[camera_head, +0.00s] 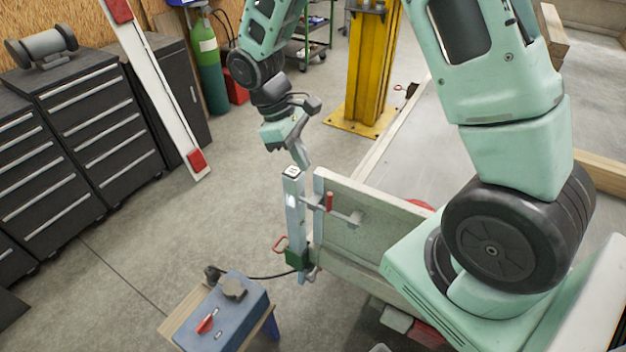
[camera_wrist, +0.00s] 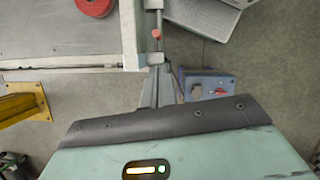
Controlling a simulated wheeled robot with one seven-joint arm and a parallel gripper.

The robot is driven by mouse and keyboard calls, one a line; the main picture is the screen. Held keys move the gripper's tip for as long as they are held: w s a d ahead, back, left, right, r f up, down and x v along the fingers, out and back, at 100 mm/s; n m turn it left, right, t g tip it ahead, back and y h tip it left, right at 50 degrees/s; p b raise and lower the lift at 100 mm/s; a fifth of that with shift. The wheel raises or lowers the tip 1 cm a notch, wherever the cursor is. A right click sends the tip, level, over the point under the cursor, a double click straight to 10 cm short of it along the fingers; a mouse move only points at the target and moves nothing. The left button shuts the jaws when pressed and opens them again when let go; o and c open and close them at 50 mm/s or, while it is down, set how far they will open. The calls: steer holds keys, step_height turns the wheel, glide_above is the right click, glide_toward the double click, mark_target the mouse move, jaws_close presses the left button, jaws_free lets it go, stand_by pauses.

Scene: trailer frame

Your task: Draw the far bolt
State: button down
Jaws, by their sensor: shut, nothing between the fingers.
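A bolt with a red handle (camera_head: 329,201) sits at the top of the trailer's board, beside a grey upright post (camera_head: 293,205). In the wrist view a red knob (camera_wrist: 156,33) shows on the grey metalwork ahead of the fingers. My gripper (camera_head: 303,162) is shut and empty, just above the post's top and apart from the bolt handle. Its grey fingers also show in the wrist view (camera_wrist: 158,80). A second red handle (camera_head: 280,243) is lower on the post, by a green block.
A blue control box (camera_head: 225,310) with a dial and red switch stands on a small bench in front, with a cable to the post. A yellow column (camera_head: 370,75) stands behind. Black drawer cabinets (camera_head: 95,120) line the left. Floor between is clear.

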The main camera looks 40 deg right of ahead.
steer(key=p+x, duration=0.2)
steer(key=x, duration=0.7)
steer(key=shift+s+f, duration=0.1)
steer(key=shift+f, duration=0.25)
steer(key=s, duration=0.1)
steer(key=s+d, duration=0.1)
steer(key=s, duration=0.2)
steer(key=shift+d, duration=0.35)
steer(key=shift+r, duration=0.1)
steer(key=p+v, duration=0.8)
steer(key=v, duration=0.2)
steer(key=shift+w+a, duration=0.1)
steer(key=shift+w, duration=0.05)
